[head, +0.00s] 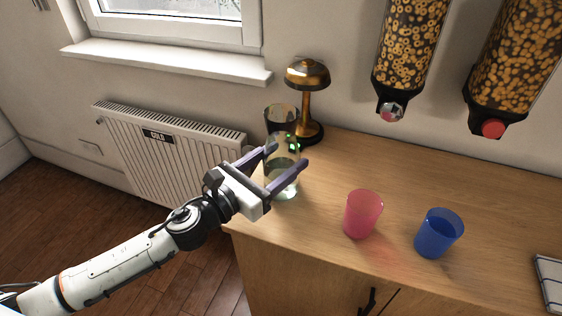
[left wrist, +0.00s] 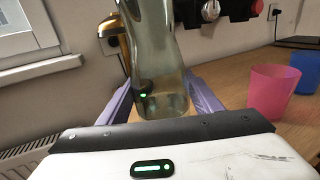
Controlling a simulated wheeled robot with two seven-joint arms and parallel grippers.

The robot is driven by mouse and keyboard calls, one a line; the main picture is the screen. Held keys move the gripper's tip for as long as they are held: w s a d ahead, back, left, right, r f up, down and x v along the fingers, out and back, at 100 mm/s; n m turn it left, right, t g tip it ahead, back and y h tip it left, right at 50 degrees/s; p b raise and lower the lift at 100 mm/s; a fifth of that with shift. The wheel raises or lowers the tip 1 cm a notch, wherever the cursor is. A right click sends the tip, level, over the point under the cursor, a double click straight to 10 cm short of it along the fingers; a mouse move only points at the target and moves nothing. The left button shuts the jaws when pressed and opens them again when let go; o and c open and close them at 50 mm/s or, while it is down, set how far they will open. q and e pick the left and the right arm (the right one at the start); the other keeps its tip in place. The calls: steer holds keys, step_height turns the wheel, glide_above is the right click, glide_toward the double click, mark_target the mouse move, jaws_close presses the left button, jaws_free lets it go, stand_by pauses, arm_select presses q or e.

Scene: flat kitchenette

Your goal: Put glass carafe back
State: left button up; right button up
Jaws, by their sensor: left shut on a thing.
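The glass carafe (head: 283,181) is clear, with some liquid in its bottom, and stands upright near the left end of the wooden counter. My left gripper (head: 286,158) reaches in from the left with its purple fingers on both sides of the carafe, shut on it. In the left wrist view the carafe (left wrist: 156,60) rises between the two fingers (left wrist: 160,98); its top is cut off by the frame. I cannot tell whether its base touches the counter. My right gripper is not in view.
A pink cup (head: 362,214) and a blue cup (head: 438,233) stand right of the carafe on the counter (head: 340,165). A brass lamp (head: 308,75) and a dark glass container (head: 281,117) are behind it. Cereal dispensers (head: 408,45) hang above. A striped cloth (head: 550,283) lies far right.

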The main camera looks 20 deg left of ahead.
arm_select(q)
steer(key=shift+r, duration=0.25)
steer(key=shift+f, duration=0.2)
steer(key=o, duration=1.8)
steer(key=shift+s, duration=0.1)
steer(key=b+v, duration=0.3)
steer(key=v, duration=0.7)
steer(key=shift+s+a, duration=0.15)
steer(key=shift+s, duration=0.05)
steer(key=shift+s+a, duration=0.2)
steer(key=shift+s, duration=0.25)
steer(key=shift+s+a+r, duration=0.1)
steer(key=shift+s, duration=0.05)
